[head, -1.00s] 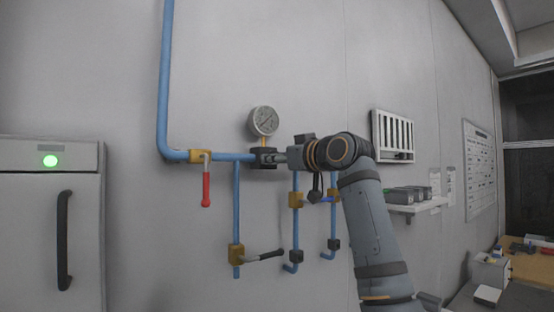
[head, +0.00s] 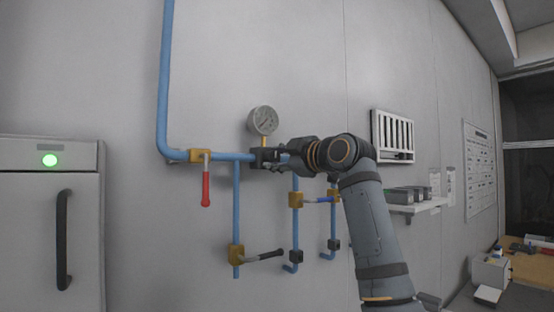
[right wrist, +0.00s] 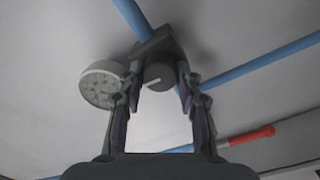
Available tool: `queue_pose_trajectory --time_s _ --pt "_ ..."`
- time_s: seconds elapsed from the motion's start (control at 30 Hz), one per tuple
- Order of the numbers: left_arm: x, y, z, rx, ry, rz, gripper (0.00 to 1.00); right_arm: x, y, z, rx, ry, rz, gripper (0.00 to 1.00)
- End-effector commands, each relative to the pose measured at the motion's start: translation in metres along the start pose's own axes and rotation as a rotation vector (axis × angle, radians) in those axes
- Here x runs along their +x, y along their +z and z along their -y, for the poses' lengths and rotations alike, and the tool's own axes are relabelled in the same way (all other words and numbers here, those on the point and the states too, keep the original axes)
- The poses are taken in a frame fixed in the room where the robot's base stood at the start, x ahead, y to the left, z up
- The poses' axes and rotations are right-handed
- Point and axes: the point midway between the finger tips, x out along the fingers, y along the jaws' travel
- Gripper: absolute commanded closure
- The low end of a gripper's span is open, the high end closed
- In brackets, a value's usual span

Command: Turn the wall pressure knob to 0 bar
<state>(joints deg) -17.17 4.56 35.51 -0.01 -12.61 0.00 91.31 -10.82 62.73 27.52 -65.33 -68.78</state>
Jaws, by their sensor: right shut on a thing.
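The dark pressure knob (right wrist: 159,76) shows in the right wrist view with a pale mark on its face. It sits on a dark regulator block (head: 264,156) on the blue wall pipe. My right gripper (head: 280,160) reaches the block from the right, and in the right wrist view its fingers (right wrist: 157,88) are shut on the knob, one on each side. The round pressure gauge (head: 263,120) stands just above the block; it also shows in the right wrist view (right wrist: 102,86). Its reading is too small to tell. My left gripper is not in view.
A red-handled valve (head: 206,180) hangs left of the block. Black-handled (head: 262,256) and blue-handled (head: 320,199) valves sit lower on the pipes. A cabinet (head: 50,230) with a green light stands at left. A shelf (head: 420,206) is on the wall at right.

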Motion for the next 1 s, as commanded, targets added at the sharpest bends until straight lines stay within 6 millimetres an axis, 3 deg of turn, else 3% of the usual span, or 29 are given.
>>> queue_pose_trajectory --time_s 0.3,0.8,0.83,1.0 --pt "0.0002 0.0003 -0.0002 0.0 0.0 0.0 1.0 0.0001 -0.0002 0.0006 -0.099 -0.002 -0.003 0.97" --pt "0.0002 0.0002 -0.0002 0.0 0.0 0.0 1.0 0.0003 0.0002 0.0011 -0.115 -0.003 -0.002 0.97" --pt "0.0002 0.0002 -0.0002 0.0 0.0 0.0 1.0 0.0003 0.0002 0.0011 -0.115 -0.003 -0.002 0.63" --pt "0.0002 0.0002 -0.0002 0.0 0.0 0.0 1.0 0.0003 0.0002 0.0009 -0.114 -0.003 -0.002 0.42"
